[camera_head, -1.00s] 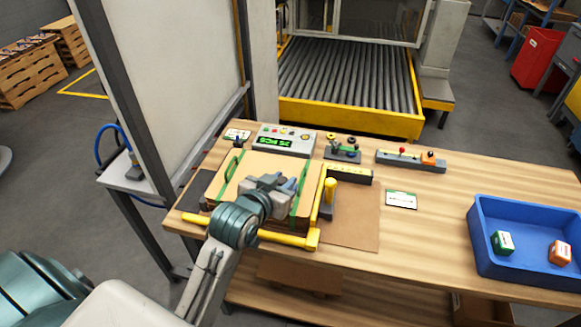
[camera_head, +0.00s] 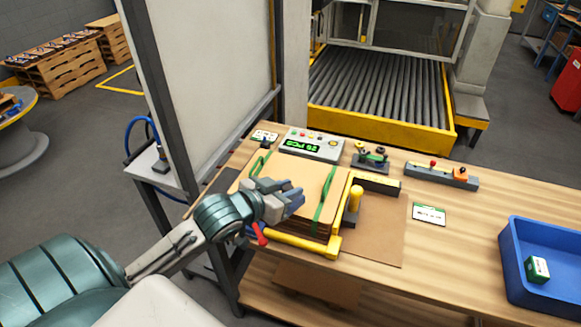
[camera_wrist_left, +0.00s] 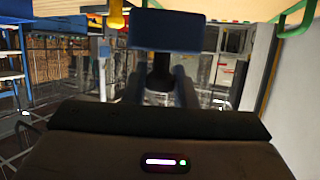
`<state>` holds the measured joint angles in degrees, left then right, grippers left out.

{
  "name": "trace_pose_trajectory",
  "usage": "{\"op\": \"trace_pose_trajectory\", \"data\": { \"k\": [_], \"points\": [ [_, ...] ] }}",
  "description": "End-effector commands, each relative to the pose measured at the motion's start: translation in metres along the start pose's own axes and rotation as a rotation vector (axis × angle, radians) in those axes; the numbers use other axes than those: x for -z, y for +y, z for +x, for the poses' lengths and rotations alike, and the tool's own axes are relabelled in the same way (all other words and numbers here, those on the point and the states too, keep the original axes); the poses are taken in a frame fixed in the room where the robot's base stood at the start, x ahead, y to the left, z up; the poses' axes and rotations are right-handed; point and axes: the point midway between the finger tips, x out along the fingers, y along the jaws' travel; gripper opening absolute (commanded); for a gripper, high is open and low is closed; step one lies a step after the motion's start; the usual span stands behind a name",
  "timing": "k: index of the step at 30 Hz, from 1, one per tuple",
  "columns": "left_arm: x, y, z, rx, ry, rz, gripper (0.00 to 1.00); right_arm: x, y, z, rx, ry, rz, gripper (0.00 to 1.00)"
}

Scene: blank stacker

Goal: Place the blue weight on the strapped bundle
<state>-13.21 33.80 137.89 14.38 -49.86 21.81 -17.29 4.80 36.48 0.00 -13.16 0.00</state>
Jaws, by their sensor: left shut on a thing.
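The strapped bundle (camera_head: 308,180) is a flat stack of brown sheets with two green straps (camera_head: 326,198). It sits on the table inside a yellow corner frame (camera_head: 300,246). My left gripper (camera_head: 288,197) is over the bundle's near left part and is shut on the blue weight. In the left wrist view the blue weight (camera_wrist_left: 163,30) shows as a blue block, with a dark stem between the fingers. My arm and gripper hide part of the bundle's near edge, and the gap below the weight cannot be judged. My right gripper is not in view.
A counter box (camera_head: 312,143), a small fixture (camera_head: 370,160) and a grey bar (camera_head: 440,175) stand behind the bundle. A yellow upright handle (camera_head: 355,198) stands at its right. A red part (camera_head: 261,236) shows below my gripper. A blue bin (camera_head: 515,262) stands right.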

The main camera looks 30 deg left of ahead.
Motion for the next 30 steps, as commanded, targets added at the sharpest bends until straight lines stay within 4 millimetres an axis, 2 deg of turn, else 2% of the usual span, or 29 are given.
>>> {"op": "trace_pose_trajectory", "data": {
  "k": [1,9,15,23,30],
  "points": [
    [0.008,-0.009,0.009,0.002,0.004,0.004,0.0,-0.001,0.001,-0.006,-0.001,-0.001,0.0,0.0],
    [0.02,-0.05,0.058,0.002,0.006,0.0,0.0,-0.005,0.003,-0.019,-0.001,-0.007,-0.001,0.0],
    [0.025,-0.075,0.087,0.001,0.005,0.0,0.0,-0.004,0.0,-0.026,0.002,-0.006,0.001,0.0],
    [0.024,-0.084,0.1,0.0,0.005,0.0,0.0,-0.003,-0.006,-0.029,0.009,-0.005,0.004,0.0],
    [-0.002,-0.084,0.108,0.0,0.002,-0.002,0.0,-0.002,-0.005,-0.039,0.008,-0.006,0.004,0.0]
  ]
}}
